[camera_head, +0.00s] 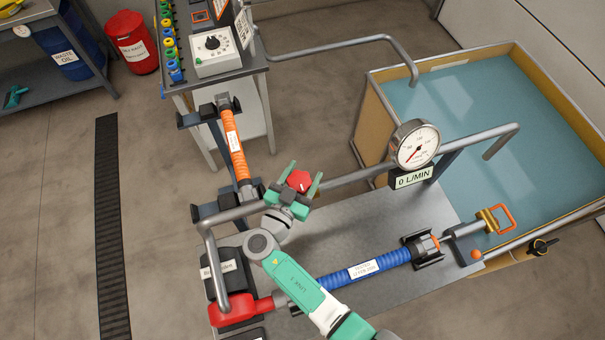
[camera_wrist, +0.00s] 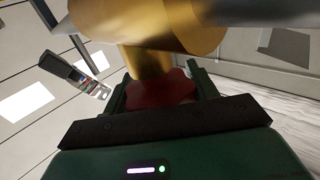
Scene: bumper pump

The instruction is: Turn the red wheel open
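The red wheel (camera_head: 299,181) sits on the pipe near the middle of the head view. In the wrist view the red wheel (camera_wrist: 160,88) is a dark red lobed knob under a brass valve body (camera_wrist: 170,25). My gripper (camera_head: 304,178) is at the wheel, with one green finger on each side of it. In the wrist view my gripper's fingers (camera_wrist: 161,90) stand wide apart with the wheel between them. I see no clear firm contact. The flow sign (camera_head: 413,177) under the round gauge (camera_head: 415,145) reads 0 L/MIN.
A blue hose (camera_head: 362,270) with a label runs across the metal bench (camera_head: 350,230). A red fitting (camera_head: 240,310) is at its left end. A water tank (camera_head: 371,120) is at right, with an orange-handled valve (camera_head: 495,220).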

